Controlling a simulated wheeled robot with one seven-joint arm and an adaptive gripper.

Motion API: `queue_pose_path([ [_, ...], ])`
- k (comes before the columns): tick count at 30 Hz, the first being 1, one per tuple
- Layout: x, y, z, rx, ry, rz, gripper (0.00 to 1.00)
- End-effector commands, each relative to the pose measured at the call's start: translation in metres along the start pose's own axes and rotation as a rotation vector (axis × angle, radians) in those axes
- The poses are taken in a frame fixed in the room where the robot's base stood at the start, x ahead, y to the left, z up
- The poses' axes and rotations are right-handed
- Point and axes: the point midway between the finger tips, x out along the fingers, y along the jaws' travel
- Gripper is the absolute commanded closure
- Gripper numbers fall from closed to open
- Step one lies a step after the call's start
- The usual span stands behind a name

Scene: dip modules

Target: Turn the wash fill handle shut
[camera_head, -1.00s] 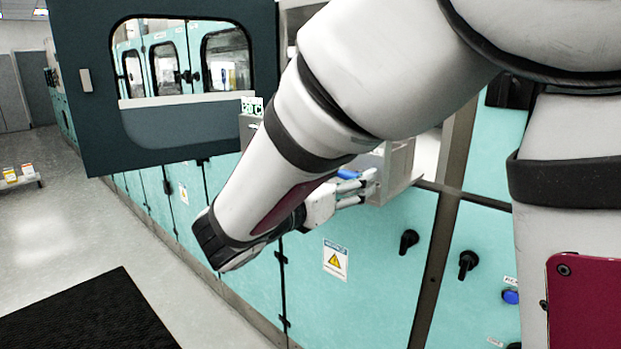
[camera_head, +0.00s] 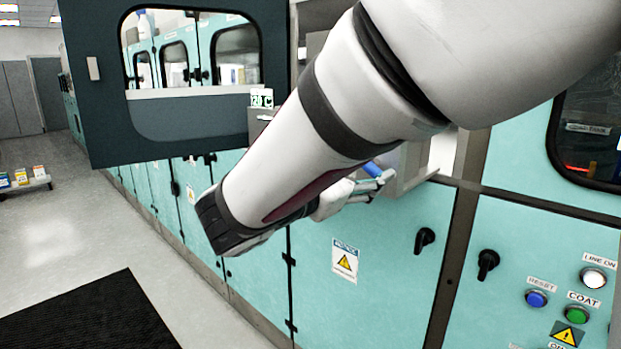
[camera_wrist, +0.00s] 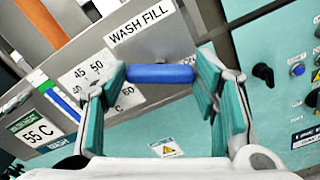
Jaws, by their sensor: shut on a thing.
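The wash fill handle is a blue bar (camera_wrist: 160,73) below the "WASH FILL" label (camera_wrist: 140,25) in the wrist view. It lies nearly level across that picture. My gripper (camera_wrist: 160,80) is shut on it, with a green-padded finger at each end of the bar. In the head view the blue handle (camera_head: 374,169) shows partly beside my gripper (camera_head: 372,186), at the front of a grey metal box. My forearm hides part of that box. The handle's mount is only partly visible.
Dark knobs (camera_head: 425,239) and a button panel with a blue button (camera_head: 536,299) are on the teal cabinet to the right. A raised dark door with a window (camera_head: 190,125) stands at left. A "55 C" display (camera_wrist: 37,133) is left of the handle.

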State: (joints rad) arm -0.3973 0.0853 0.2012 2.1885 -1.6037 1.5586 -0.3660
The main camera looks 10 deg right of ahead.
Motion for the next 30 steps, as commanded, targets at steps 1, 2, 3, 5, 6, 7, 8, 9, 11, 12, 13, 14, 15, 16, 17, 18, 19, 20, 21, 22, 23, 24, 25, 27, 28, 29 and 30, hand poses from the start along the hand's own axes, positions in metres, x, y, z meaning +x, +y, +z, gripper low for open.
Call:
queue_pose_path([
  [1,0.0006,-0.0015,-0.0031,0.046,-0.001,0.0,0.73],
  [2,0.0006,-0.0016,-0.0032,0.074,-0.001,0.0,0.73],
  [3,0.0006,-0.0017,-0.0036,0.113,-0.001,0.0,0.73],
  [5,0.0005,-0.002,-0.0035,0.17,0.0,0.0,0.73],
  [6,0.0004,-0.0022,-0.0037,0.209,0.0,0.0,0.73],
  [7,0.0004,-0.0024,-0.004,0.237,0.0,-0.001,0.73],
  [8,0.0004,-0.0026,-0.0041,0.265,0.0,-0.001,0.73],
  [9,0.0004,-0.0029,-0.0041,0.304,0.0,-0.001,0.73],
  [11,0.0004,-0.0032,-0.0044,0.36,0.0,-0.001,0.73],
  [12,0.0005,-0.0033,-0.0045,0.399,0.0,-0.001,0.73],
  [13,0.0006,-0.0035,-0.0043,0.427,-0.001,-0.001,0.73],
  [14,0.0006,-0.0038,-0.0044,0.456,-0.001,-0.001,0.73],
  [15,0.0007,-0.0041,-0.0047,0.494,-0.001,-0.001,0.73],
  [16,0.0007,-0.0042,-0.0049,0.522,-0.001,-0.001,0.73],
  [17,0.0007,-0.0042,-0.0048,0.551,-0.001,-0.001,0.73],
  [18,0.0006,-0.0044,-0.0048,0.589,-0.001,-0.001,0.73],
  [19,0.0005,-0.0045,-0.005,0.617,-0.001,-0.001,0.73],
  [20,0.0004,-0.0046,-0.0053,0.644,-0.001,-0.001,0.73],
  [21,0.0003,-0.0046,-0.0055,0.68,0.0,-0.001,0.73],
  [22,0.0003,-0.0047,-0.0054,0.707,0.0,-0.001,0.73],
  [23,0.0003,-0.0049,-0.0054,0.734,0.0,-0.001,0.73],
  [24,0.0003,-0.0051,-0.0054,0.767,0.0,-0.001,0.73],
  [25,0.0004,-0.0051,-0.0054,0.792,0.0,-0.002,0.73],
  [27,0.0005,-0.0054,-0.0057,0.845,0.0,-0.002,0.73],
  [28,0.0006,-0.0054,-0.0056,0.866,0.0,-0.003,0.73],
  [29,0.0005,-0.0053,-0.0054,0.887,0.0,-0.003,0.73],
  [30,0.0003,-0.0052,-0.0053,0.913,0.0,-0.002,0.73],
])
